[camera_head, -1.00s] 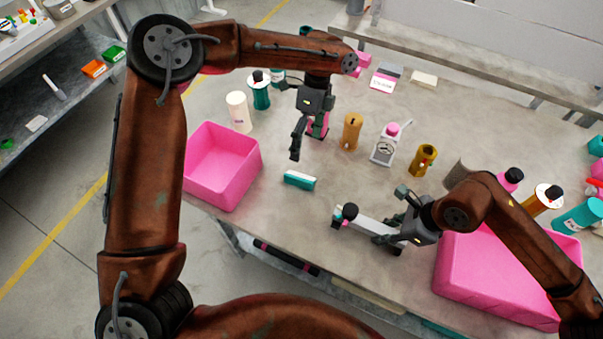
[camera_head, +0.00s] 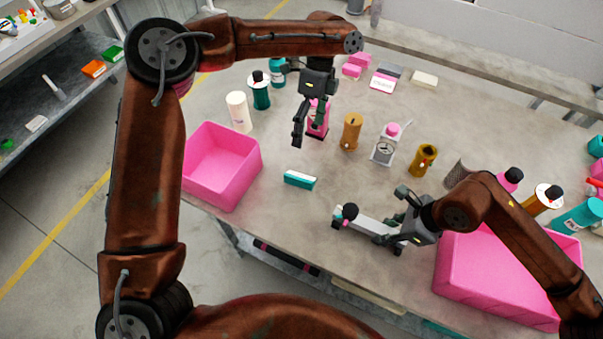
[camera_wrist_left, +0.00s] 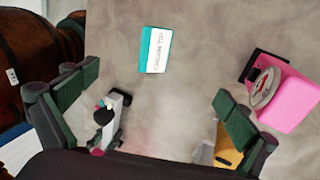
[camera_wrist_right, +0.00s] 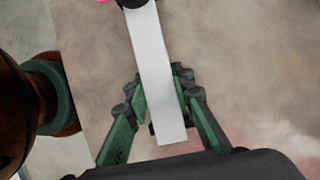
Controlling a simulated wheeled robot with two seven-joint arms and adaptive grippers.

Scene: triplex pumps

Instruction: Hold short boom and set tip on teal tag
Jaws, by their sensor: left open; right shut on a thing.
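The short boom (camera_head: 372,229) is a pale flat bar with a black knob and a bit of pink at its left end. My right gripper (camera_head: 398,232) is shut on its other end; the right wrist view shows the bar (camera_wrist_right: 155,70) between the fingers. The teal tag (camera_head: 300,180), with a white lettered face, lies on the table up and left of the knob end, apart from it. It also shows in the left wrist view (camera_wrist_left: 154,50). My left gripper (camera_head: 305,130) is open, above the table beyond the tag, in front of a pink dial block (camera_head: 319,118).
A pink bin (camera_head: 222,165) stands left and another (camera_head: 490,280) lies below the right arm. An orange cylinder (camera_head: 352,132), a grey dial unit (camera_head: 385,145) and a brown cylinder (camera_head: 423,160) stand behind the boom. The table between tag and boom is clear.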

